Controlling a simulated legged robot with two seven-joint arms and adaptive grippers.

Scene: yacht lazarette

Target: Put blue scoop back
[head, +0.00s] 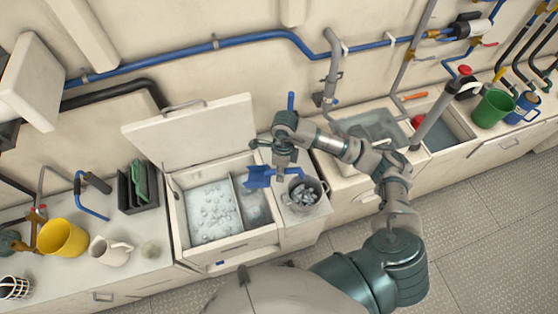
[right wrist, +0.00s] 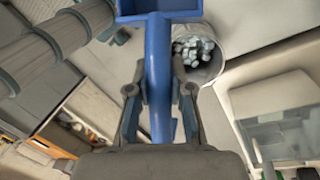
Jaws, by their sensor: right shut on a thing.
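The blue scoop (head: 260,177) is in my right gripper (head: 286,158), raised above the counter between the open ice bin and the bucket. In the right wrist view the two fingers close on the blue handle (right wrist: 159,75), and part of the scoop's pan shows at the top edge. The ice bin (head: 181,222) has its lid (head: 190,130) up. Ice lies in its larger left compartment, and a narrower compartment is on its right. A grey bucket (head: 321,202) with ice cubes stands right of the bin; it also shows in the right wrist view (right wrist: 211,70). My left gripper is out of view.
A yellow pot (head: 63,238), a white jug (head: 108,250) and a dark rack (head: 136,187) stand on the left counter. A sink (head: 372,127) lies to the right, with a green bucket (head: 493,108) and blue mug (head: 522,108) beyond. Pipes run along the wall.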

